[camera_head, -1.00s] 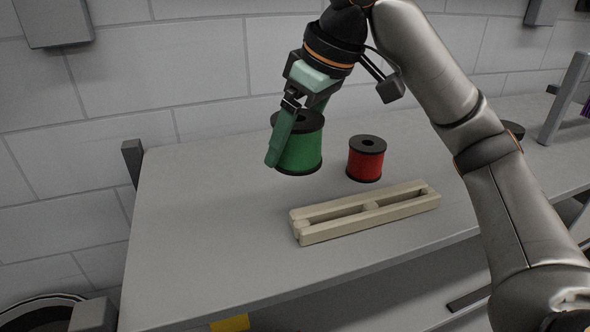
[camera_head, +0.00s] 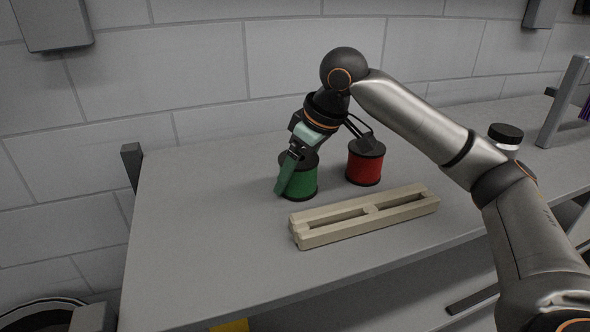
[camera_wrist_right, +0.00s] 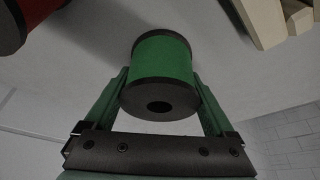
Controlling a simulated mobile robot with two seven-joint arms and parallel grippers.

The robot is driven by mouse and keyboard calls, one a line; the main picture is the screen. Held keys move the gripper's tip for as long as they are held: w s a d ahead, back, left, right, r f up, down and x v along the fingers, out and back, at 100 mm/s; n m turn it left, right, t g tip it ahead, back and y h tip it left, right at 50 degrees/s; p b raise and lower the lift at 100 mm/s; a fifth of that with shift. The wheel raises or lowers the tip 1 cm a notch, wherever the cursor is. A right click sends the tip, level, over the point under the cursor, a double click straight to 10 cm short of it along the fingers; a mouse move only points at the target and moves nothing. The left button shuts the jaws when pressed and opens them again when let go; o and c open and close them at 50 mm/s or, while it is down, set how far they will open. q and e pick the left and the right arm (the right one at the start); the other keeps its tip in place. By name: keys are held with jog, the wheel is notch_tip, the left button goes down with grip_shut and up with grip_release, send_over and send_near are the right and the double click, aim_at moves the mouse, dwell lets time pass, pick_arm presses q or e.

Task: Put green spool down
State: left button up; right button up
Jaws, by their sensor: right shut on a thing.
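The green spool (camera_head: 304,183), with black end flanges, is upright at the shelf top, left of the red spool. Its base looks at or very near the grey surface; I cannot tell for certain that it touches. My right gripper (camera_head: 286,180) is shut on it, with one finger on its near left side. In the right wrist view the green spool (camera_wrist_right: 163,62) sits between the two green fingers of my gripper (camera_wrist_right: 160,92). My left gripper does not show.
A red spool (camera_head: 365,164) stands close to the right. A beige slotted wooden rack (camera_head: 335,228) lies in front. The grey shelf top (camera_head: 190,230) is clear at left and front left. A black-lidded jar (camera_head: 506,136) and a grey post (camera_head: 562,105) stand at far right.

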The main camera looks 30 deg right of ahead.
jog(key=o, duration=1.2)
jog(key=shift+f, duration=0.1)
jog(key=v, duration=1.2)
